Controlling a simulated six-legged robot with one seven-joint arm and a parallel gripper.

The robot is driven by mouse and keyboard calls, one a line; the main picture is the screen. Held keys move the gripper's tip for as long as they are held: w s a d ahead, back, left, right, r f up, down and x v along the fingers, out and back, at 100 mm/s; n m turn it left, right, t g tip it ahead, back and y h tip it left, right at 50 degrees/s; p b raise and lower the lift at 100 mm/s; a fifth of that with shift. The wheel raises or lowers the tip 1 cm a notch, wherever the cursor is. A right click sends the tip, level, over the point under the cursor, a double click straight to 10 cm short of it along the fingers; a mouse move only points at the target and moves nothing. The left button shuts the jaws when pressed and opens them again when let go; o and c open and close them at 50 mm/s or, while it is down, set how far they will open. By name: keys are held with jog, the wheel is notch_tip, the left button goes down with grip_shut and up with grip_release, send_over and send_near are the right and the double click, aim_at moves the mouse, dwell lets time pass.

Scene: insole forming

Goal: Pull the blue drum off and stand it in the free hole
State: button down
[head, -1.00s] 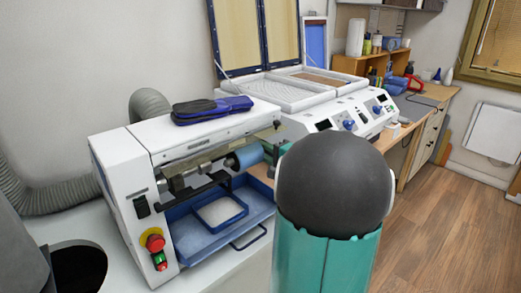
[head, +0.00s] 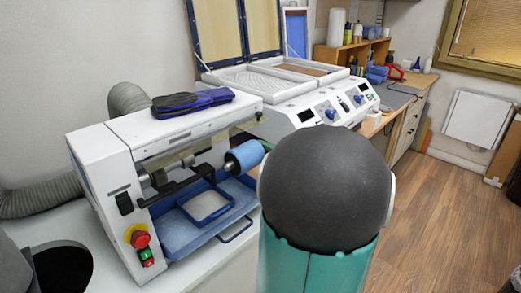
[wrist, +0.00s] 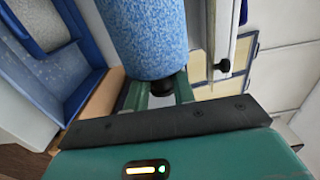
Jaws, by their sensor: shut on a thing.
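The blue drum (head: 246,154) is at the right end of the white machine (head: 110,185), its axis roughly level, with a metal core showing at its left end. I cannot tell whether it is still on the shaft. In the wrist view the speckled blue drum (wrist: 145,35) fills the upper middle. My gripper (wrist: 160,90) is shut on the dark stub at the drum's near end. In the head view my arm hides the gripper.
A blue tray (head: 172,228) with a white-bottomed inner tray lies below the drum. Dark blue insoles (head: 190,102) rest on the machine top. A red stop button (head: 140,239) sits on its front. A second white machine (head: 335,105) with blue knobs stands behind.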

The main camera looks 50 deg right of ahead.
jog(key=shift+s+a, duration=0.15)
jog(key=shift+s, duration=0.95)
jog(key=shift+s+a, duration=0.1)
jog(key=shift+s, duration=1.1)
